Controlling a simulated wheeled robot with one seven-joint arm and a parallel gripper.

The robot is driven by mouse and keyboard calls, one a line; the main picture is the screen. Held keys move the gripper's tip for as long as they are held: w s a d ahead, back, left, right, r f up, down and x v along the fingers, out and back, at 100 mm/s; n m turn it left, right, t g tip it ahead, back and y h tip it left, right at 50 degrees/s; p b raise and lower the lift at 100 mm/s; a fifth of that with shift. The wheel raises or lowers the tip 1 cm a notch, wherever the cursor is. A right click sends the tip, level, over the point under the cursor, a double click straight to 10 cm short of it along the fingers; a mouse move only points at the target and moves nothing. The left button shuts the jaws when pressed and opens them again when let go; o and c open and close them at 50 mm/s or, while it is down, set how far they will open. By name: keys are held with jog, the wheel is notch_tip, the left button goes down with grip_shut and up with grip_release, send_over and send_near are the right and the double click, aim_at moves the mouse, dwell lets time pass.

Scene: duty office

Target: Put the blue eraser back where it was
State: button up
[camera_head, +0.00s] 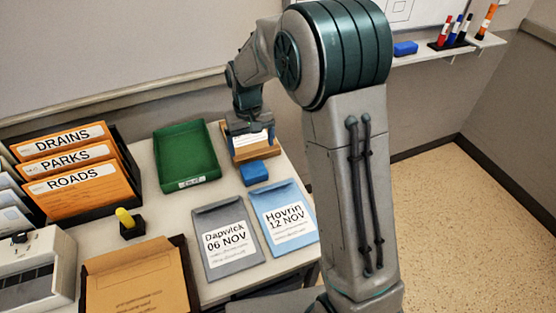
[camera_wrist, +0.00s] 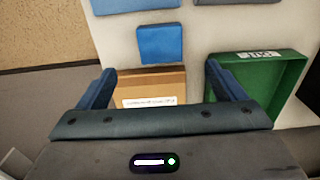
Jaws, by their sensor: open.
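A small blue block (camera_head: 254,173), which looks like an eraser, lies on the desk in front of a brown box with a white label (camera_head: 262,153). In the wrist view the blue block (camera_wrist: 160,44) sits just beyond the box (camera_wrist: 150,82). Another blue block (camera_head: 405,48), also eraser-like, lies on the white ledge under the whiteboard. My gripper (camera_head: 250,127) is over the brown box, its jaws apart and empty. In the wrist view my gripper's fingers (camera_wrist: 163,82) stand to either side of the box; I cannot tell whether they touch it.
A green tray (camera_head: 185,157) stands left of the box. A grey folder (camera_head: 228,240) and a blue folder (camera_head: 284,217) lie in front. Orange files (camera_head: 75,180) and a yellow-topped stamp (camera_head: 128,220) are farther left. Markers (camera_head: 455,30) stand on the ledge. Floor is clear at right.

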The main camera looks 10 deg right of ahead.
jog(key=s+d+r+t, duration=0.1)
jog(key=s+d+r, duration=0.2)
jog(key=s, duration=0.5)
jog(key=s+d+r+m+t, duration=0.1)
jog(key=s+d+r, duration=0.2)
jog(key=s, duration=0.5)
jog(key=s+d+r+m, duration=0.1)
jog(key=s+d+r, duration=0.2)
jog(key=s+d, duration=0.2)
jog(key=s, duration=0.2)
jog(key=shift+s+r+t, duration=0.4)
